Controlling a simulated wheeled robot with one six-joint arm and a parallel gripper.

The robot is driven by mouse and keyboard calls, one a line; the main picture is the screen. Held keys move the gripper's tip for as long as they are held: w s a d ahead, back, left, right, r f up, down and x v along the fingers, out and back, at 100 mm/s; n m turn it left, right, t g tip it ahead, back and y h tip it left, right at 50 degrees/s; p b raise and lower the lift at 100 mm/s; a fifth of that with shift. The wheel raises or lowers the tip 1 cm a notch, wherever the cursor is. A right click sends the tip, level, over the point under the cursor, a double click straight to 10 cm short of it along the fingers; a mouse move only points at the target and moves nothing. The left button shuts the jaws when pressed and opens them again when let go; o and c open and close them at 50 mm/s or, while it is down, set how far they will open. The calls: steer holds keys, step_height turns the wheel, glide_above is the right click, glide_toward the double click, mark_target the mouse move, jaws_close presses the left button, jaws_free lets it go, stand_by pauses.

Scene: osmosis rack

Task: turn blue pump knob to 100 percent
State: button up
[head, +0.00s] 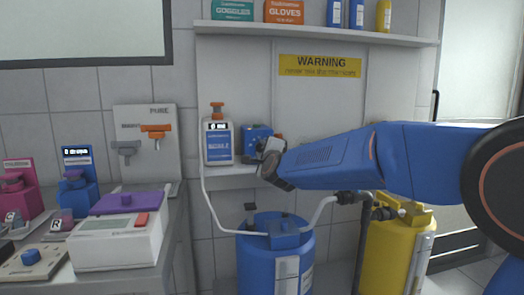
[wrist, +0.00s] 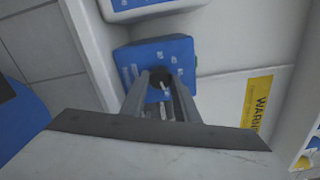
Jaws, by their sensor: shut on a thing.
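The blue pump (head: 256,138) sits on the wall shelf, right of a white and blue bottle-like unit. Its blue front panel with white markings (wrist: 172,56) faces me in the wrist view. The dark round knob (wrist: 158,77) is at the middle of that panel, partly hidden between the fingers. My gripper (wrist: 161,82) is shut on the knob. In the head view my gripper (head: 274,150) covers the right part of the pump, and the knob is hidden there. The knob's pointer and the percentage it points to are too small to read.
The white unit with a small display (head: 217,142) stands close left of the pump. A blue drum (head: 268,262) with hoses is below, and a yellow drum (head: 388,265) is to its right. A yellow warning sign (head: 320,66) is on the wall above. A bench with devices is at left.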

steer(key=shift+f+m, duration=0.15)
steer(key=shift+m, duration=0.55)
steer(key=o, duration=1.1)
steer(key=shift+c, duration=0.2)
steer(key=v, duration=1.7)
steer(key=shift+s, duration=0.2)
steer(key=shift+d, duration=0.1)
